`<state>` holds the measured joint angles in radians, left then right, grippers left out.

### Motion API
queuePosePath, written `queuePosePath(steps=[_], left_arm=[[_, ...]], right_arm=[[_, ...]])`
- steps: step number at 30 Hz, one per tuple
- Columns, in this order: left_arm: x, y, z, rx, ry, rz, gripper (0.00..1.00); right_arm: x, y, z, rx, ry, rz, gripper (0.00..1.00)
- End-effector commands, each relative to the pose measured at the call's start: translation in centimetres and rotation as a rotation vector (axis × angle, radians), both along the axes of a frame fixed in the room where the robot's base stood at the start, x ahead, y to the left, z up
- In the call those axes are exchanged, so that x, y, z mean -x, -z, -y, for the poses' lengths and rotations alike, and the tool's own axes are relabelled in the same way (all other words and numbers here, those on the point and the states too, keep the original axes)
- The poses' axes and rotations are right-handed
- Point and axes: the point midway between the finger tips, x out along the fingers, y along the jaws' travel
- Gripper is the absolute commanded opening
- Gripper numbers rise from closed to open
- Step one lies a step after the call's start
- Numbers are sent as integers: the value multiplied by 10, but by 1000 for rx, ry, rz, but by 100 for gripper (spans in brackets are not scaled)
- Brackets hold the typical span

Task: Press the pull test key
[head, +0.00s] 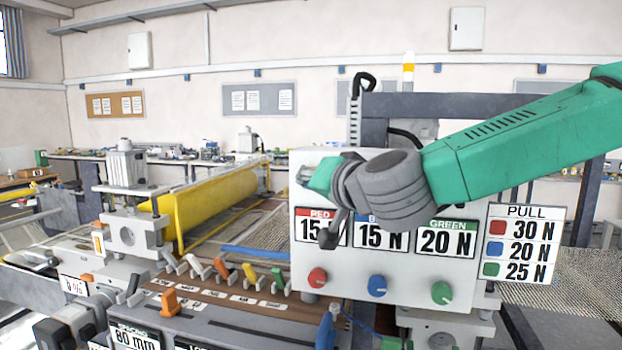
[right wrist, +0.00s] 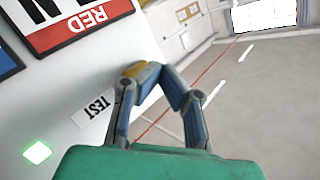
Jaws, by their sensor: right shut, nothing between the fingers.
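The white control panel (head: 335,262) stands in the middle of the head view, with number plates above red, blue and green knobs. In the right wrist view a TEST label (right wrist: 94,107) shows on the panel face, with a lit green square (right wrist: 37,152) beyond it. My right gripper (head: 305,173) is at the panel's upper left corner. In the wrist view its fingers (right wrist: 142,72) are shut and empty beside the TEST label. A yellow patch shows at the fingertips; I cannot tell whether it is the key or part of a finger. No separate key shows clearly. My left gripper is not in view.
A PULL sign (head: 522,242) is at the panel's right. A yellow roll (head: 215,205) lies behind a row of coloured levers (head: 222,268) at the left. My right arm crosses the panel's upper part. In the wrist view, open floor shows beyond the panel edge.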

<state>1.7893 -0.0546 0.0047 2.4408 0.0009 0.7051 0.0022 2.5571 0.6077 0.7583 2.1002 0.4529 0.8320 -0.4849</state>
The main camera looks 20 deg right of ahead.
Motion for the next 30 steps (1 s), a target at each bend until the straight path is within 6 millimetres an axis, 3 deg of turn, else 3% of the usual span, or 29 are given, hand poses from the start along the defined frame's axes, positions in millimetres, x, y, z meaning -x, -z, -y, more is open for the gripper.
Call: queuePosePath(steps=[15, 30], left_arm=[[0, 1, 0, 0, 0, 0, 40], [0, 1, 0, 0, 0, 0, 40]], right_arm=[[36, 0, -25, 2, -2, 1, 0], [41, 0, -28, 0, -1, 1, 0]])
